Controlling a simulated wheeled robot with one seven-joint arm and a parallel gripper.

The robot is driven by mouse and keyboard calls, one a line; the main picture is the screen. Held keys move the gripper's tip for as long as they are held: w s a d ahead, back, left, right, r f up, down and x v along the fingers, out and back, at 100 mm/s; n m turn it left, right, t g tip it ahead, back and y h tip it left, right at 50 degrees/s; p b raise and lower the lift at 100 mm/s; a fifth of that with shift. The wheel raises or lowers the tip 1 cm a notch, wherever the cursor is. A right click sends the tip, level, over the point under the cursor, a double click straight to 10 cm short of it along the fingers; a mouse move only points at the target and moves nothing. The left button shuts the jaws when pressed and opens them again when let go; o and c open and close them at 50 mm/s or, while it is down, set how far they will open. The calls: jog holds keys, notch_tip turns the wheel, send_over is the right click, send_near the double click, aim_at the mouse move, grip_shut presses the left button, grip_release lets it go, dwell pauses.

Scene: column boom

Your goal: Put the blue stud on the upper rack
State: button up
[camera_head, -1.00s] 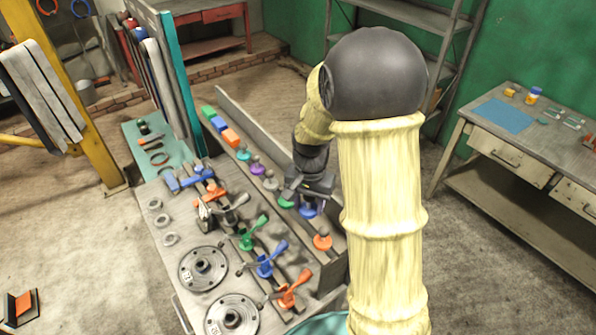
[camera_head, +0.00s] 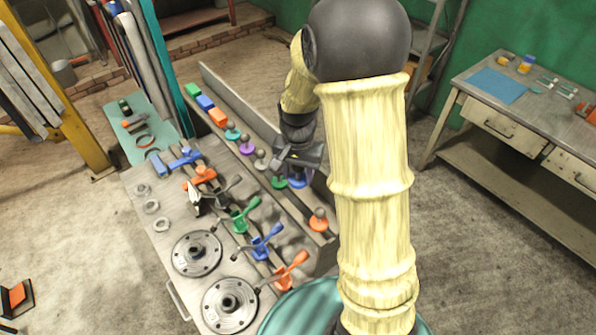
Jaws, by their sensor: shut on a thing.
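My gripper (camera_head: 299,158) points down over the row of studs at the back of the bench and is shut on the blue stud (camera_head: 301,180). The stud's blue flange shows just under the jaws; its upper part is hidden by them. I cannot tell whether the stud is clear of the ledge. A green stud (camera_head: 279,183) is close on its left and an orange stud (camera_head: 318,222) stands nearer to me on the right. The long stepped ledge (camera_head: 292,208) carries the studs. I cannot tell which part is the upper rack.
Purple (camera_head: 246,149) and teal studs (camera_head: 232,134) stand farther along the ledge, beyond them orange (camera_head: 218,117), blue and green blocks. Coloured lever clamps (camera_head: 262,243) and round flanges (camera_head: 196,253) fill the bench front. A workbench (camera_head: 520,125) stands at right; floor between is clear.

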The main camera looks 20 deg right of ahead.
notch_tip(320, 180, down, 5)
jog(key=b, duration=0.4)
jog(key=shift+f, duration=0.2)
jog(key=shift+r, duration=0.2)
jog(key=shift+s, duration=0.15)
jog(key=shift+p, duration=0.35)
jog(key=shift+f, duration=0.1)
jog(key=shift+f, duration=0.25)
jog(key=shift+f+b, duration=0.25)
jog(key=shift+b, duration=0.25)
jog(key=shift+f, duration=0.1)
